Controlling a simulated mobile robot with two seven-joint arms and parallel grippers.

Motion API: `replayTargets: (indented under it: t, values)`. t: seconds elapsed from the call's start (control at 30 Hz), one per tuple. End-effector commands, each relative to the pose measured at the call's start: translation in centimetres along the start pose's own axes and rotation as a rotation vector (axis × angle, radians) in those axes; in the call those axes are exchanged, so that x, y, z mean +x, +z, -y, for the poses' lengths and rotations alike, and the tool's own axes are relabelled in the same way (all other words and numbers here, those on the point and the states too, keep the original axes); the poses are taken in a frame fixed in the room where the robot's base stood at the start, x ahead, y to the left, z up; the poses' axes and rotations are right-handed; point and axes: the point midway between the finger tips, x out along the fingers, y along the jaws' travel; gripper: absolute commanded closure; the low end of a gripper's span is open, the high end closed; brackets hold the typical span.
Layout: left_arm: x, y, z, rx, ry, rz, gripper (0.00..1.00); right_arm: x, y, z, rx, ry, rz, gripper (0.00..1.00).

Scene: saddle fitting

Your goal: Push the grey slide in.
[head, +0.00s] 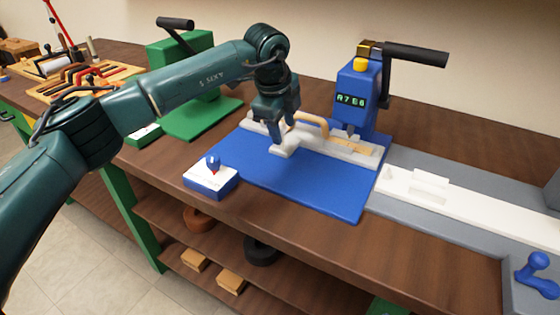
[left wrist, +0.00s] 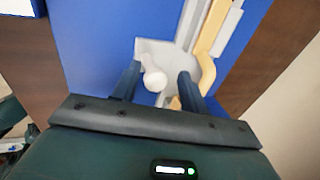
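The light grey slide (head: 284,151) lies at the left end of a pale grey rail on the blue base plate (head: 300,180). In the left wrist view the slide (left wrist: 150,48) carries a round pale knob (left wrist: 155,80). My left gripper (head: 280,132) is over the slide, fingers pointing down. In the left wrist view its two fingers (left wrist: 158,76) stand apart with the knob between them. I see a gap on the knob's right side; contact on its left side is unclear. My right gripper is not in view.
A blue press (head: 357,95) with a black lever and a display stands at the plate's far right. A tan curved handle (head: 314,122) is beside the slide. A blue-and-white box (head: 211,181) sits at front left, and a green press (head: 190,95) behind my left arm.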

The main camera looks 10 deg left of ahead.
Motion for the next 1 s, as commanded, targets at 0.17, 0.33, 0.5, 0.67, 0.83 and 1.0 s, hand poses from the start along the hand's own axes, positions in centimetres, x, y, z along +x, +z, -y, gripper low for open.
replayTargets:
  t: [0.17,0.33,0.5,0.67,0.83,1.0]
  values:
    - [-1.8,0.0,0.1,-0.001,-0.001,-0.001,0.56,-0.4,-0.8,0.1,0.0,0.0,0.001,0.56]
    - [-3.1,0.0,0.1,-0.001,0.0,-0.001,0.56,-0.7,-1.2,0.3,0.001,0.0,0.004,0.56]
    - [-4.5,0.0,0.1,0.0,-0.002,0.0,0.56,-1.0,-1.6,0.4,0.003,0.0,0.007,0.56]
    - [-5.0,0.1,0.0,-0.001,0.0,0.001,0.56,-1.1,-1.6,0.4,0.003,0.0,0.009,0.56]
    - [-4.9,0.0,0.0,-0.001,0.0,0.0,0.56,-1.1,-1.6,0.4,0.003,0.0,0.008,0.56]
    - [-4.9,0.0,0.0,-0.001,0.0,0.0,0.56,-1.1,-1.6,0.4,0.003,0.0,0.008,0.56]
